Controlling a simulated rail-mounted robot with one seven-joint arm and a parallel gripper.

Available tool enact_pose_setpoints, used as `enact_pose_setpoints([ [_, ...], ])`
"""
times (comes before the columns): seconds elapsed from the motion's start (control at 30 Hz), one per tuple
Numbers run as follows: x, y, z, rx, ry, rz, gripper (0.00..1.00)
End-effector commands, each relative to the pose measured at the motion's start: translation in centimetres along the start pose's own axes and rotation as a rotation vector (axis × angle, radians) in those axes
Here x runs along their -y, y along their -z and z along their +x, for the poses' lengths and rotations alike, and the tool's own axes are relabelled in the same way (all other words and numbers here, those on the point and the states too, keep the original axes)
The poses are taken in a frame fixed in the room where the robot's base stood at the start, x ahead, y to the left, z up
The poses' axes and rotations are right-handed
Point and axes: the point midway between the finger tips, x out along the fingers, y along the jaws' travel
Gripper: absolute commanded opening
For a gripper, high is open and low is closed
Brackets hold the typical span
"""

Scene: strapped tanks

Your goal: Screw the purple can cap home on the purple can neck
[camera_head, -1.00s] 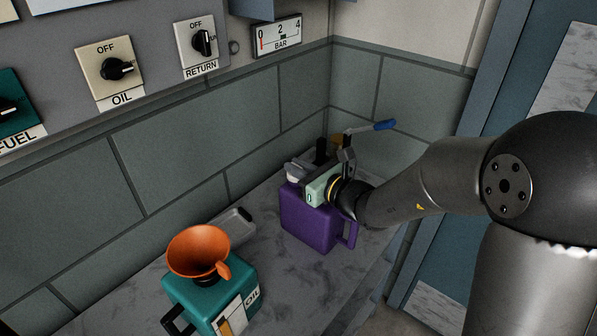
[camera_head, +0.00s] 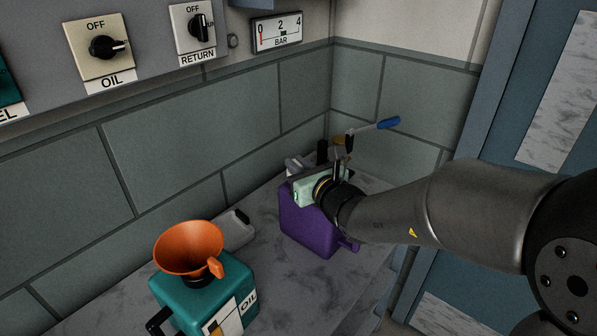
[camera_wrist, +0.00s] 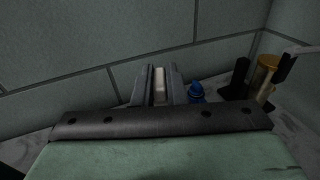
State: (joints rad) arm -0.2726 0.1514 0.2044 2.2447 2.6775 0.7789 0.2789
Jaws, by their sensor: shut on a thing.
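The purple can (camera_head: 306,228) stands on the grey marbled counter near the wall corner. My gripper (camera_head: 293,165) is over its top, with its pale green body and dark wrist covering most of the top and the neck. In the wrist view, the two grey fingers (camera_wrist: 158,86) are closed on a narrow pale piece (camera_wrist: 159,84), which I take to be the can cap. Only a sliver of it shows. The neck is hidden, so I cannot tell how the cap sits on it.
A teal oil can (camera_head: 205,297) with an orange funnel (camera_head: 190,247) stands front left, a grey container (camera_head: 236,228) behind it. A blue-handled lever (camera_head: 388,124) rises behind my gripper. The wrist view shows a small blue object (camera_wrist: 196,92) and a gold cylinder (camera_wrist: 265,72) to the right.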

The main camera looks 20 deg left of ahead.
Motion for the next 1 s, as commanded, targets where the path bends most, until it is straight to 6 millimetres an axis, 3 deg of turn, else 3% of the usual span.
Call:
enact_pose_setpoints([
  [0.6,-0.05,0.37,-0.10,-0.009,0.057,0.010,0.00],
  [0.63,-0.05,0.37,-0.10,-0.009,0.057,0.010,0.20],
  [0.7,-0.06,0.37,-0.10,-0.009,0.057,0.009,0.37],
  [1.0,-0.01,0.31,-0.10,-0.008,0.057,0.010,0.37],
])
